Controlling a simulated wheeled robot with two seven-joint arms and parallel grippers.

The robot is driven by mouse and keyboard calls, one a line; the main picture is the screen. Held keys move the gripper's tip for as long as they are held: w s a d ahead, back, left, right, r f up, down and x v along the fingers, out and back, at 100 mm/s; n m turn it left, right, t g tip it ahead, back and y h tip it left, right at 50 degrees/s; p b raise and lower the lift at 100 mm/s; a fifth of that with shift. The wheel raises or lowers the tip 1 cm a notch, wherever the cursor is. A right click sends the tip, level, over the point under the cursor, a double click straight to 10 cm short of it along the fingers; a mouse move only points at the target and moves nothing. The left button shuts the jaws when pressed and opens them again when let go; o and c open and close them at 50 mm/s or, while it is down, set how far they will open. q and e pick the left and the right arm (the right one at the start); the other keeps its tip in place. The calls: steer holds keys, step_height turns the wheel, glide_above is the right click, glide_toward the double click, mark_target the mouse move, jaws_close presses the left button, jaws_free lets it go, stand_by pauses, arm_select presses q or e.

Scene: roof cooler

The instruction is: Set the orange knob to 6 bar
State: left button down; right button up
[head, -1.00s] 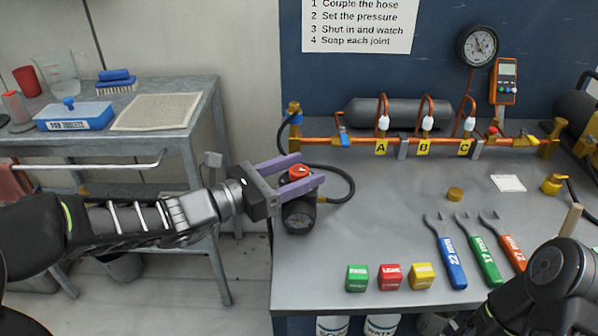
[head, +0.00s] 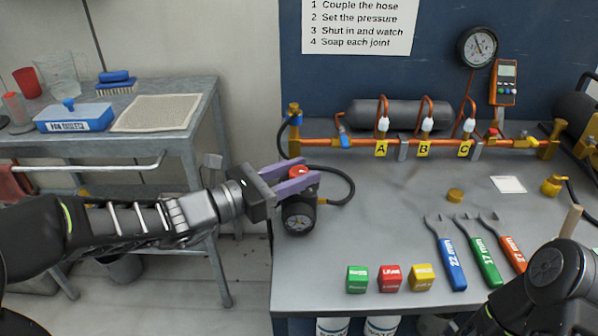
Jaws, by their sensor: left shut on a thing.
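The orange knob (head: 299,172) sits on top of a regulator at the left edge of the grey bench. A dark round pressure gauge (head: 299,221) faces forward just below it; its reading is too small to make out. My left gripper (head: 298,178) comes in from the left and its purple fingers are shut on the knob, one on the far side and one on the near side. My right arm (head: 545,285) shows only in part at the lower right; its gripper is out of view.
A black hose (head: 345,180) curves from the regulator. Green (head: 357,279), red (head: 390,278) and yellow (head: 422,277) blocks lie at the front. Wrenches (head: 452,262) lie to their right. An orange pipe (head: 360,141) runs along the back.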

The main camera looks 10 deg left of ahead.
arm_select(q)
steer(key=shift+r+m+g+h+p, duration=0.15)
steer(key=shift+m+g+h+p, duration=0.25)
steer(key=shift+p, duration=0.45)
steer(key=m+g+h+p, duration=0.1)
steer(key=m+g+p, duration=0.1)
steer(key=g+p, duration=0.1)
steer(key=m+g+h+p, duration=0.1)
steer(key=m+g+p, duration=0.2)
steer(key=g+p, duration=0.1)
steer(key=m+g+h+p, duration=0.2)
steer(key=g+p, duration=0.2)
steer(key=p, duration=0.1)
steer(key=shift+a+r+m, duration=0.1)
steer(key=shift+r+m, duration=0.05)
steer(key=shift+m, duration=0.15)
steer(key=shift+m+g+p, duration=0.4)
steer(key=shift+g+p, duration=0.15)
steer(key=shift+g, duration=0.15)
steer(key=shift+f, duration=0.3)
steer(key=c, duration=0.9)
jaws_free()
